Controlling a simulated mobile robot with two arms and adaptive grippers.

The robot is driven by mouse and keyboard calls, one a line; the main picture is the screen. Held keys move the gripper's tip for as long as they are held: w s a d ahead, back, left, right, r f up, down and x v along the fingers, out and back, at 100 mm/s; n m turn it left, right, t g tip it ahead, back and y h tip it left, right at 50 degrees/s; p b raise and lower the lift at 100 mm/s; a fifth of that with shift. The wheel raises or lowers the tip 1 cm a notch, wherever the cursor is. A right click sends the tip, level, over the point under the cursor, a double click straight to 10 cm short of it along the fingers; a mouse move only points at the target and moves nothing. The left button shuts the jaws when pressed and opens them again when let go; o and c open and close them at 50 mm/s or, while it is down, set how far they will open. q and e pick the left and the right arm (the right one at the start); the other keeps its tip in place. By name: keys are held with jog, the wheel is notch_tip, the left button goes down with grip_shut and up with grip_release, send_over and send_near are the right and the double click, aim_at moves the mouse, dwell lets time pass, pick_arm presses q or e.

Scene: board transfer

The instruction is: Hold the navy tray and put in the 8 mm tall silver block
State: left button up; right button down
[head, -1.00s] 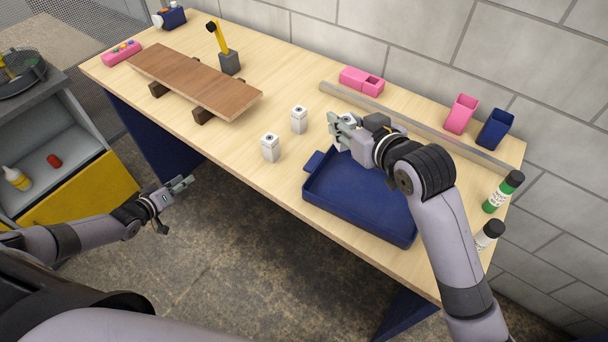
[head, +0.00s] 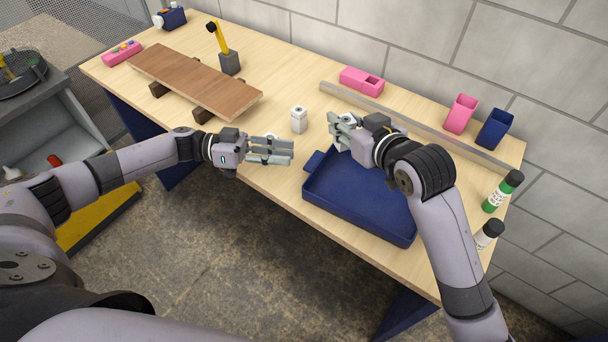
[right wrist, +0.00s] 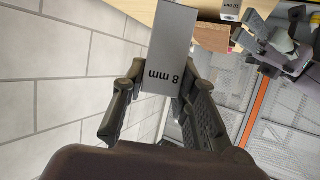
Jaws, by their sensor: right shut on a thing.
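The silver block marked 8 mm (right wrist: 169,48) is between the fingers of my right gripper (right wrist: 155,95), its label upside down in the right wrist view. In the head view my right gripper (head: 345,131) is shut at the far left corner of the navy tray (head: 318,205). The tray lies empty on the table, its tab handle toward the left. My left gripper (head: 272,151) is left of the tray, its fingers apart, at the near pale block's place. That block is mostly hidden by the fingers, so I cannot tell whether they touch it.
Another pale block (head: 299,120) stands behind my left gripper. A brown board (head: 195,80) rests on supports at the left. A grey rail (head: 420,127), pink bins (head: 461,114), a navy bin (head: 495,129) and a green bottle (head: 503,191) line the back and right.

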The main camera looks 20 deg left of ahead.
aim_at(351, 213)
pick_arm(q)
jog(key=d+m+g+y, duration=0.1)
jog(key=m, duration=0.1)
jog(key=s+d+f+m+g+y, duration=0.1)
jog(key=d+m+g, duration=0.1)
jog(key=s+d+m+g, duration=0.1)
jog(key=d+m+g, duration=0.1)
jog(key=shift+d+f+y, duration=0.2)
jog(key=shift+d+y, duration=0.05)
jog(key=shift+y, duration=0.15)
jog(key=shift+s+d+f+m+g+y, duration=0.2)
jog(key=shift+d+f+m+g+y, duration=0.35)
jog(key=shift+m+y, duration=0.25)
jog(key=x, duration=1.2)
jog(key=shift+a+f, duration=0.1)
jog(key=shift+f, duration=0.05)
jog(key=shift+c, duration=0.6)
grip_shut()
